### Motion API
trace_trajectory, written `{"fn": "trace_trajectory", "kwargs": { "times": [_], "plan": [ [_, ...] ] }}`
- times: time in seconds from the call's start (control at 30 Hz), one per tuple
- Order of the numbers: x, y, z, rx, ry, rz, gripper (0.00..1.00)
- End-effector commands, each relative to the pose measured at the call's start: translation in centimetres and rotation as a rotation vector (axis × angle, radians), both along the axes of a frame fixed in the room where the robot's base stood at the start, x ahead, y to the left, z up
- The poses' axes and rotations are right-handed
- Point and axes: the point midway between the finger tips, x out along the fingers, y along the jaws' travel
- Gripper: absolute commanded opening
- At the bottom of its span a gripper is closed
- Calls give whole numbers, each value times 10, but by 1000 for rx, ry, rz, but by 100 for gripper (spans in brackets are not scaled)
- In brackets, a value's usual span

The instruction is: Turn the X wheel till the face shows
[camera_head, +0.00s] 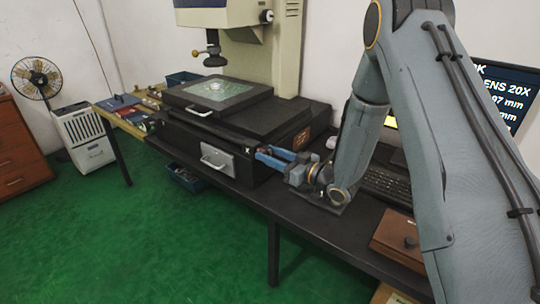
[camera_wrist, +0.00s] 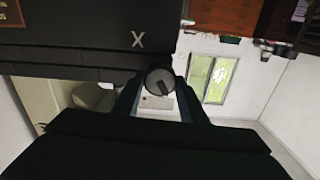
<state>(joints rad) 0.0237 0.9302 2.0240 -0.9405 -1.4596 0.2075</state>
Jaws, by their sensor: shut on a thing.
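The X wheel (camera_wrist: 159,82) is a small round grey knob with a dark mark, just below a white letter X in the wrist view. My gripper (camera_wrist: 158,88) has one finger on each side of the wheel and is shut on it. In the head view my gripper (camera_head: 264,154) reaches the right end of the black measuring machine base (camera_head: 190,140), by a small X label; the wheel is mostly hidden there. A small pale ring (camera_head: 214,86) lies on the lit glass stage (camera_head: 236,95) under the lens (camera_head: 213,52). The dark screen (camera_head: 508,85) shows "20X" and "97 mm"; my arm hides its left part.
A keyboard (camera_head: 390,185) and a brown box (camera_head: 398,240) are on the black bench, close to my arm. Open green floor (camera_head: 130,235) lies in front of the bench.

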Motion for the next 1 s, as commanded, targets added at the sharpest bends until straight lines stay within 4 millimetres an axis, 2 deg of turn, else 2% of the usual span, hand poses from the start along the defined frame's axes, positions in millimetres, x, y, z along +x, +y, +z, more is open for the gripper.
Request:
{"fn": "trace_trajectory", "kwargs": {
  "times": [0.27,1.0],
  "plan": [
    [0,0,-1,-87,-111,0,16],
    [-2,1,-2,-448,-575,0,16]
  ]
}}
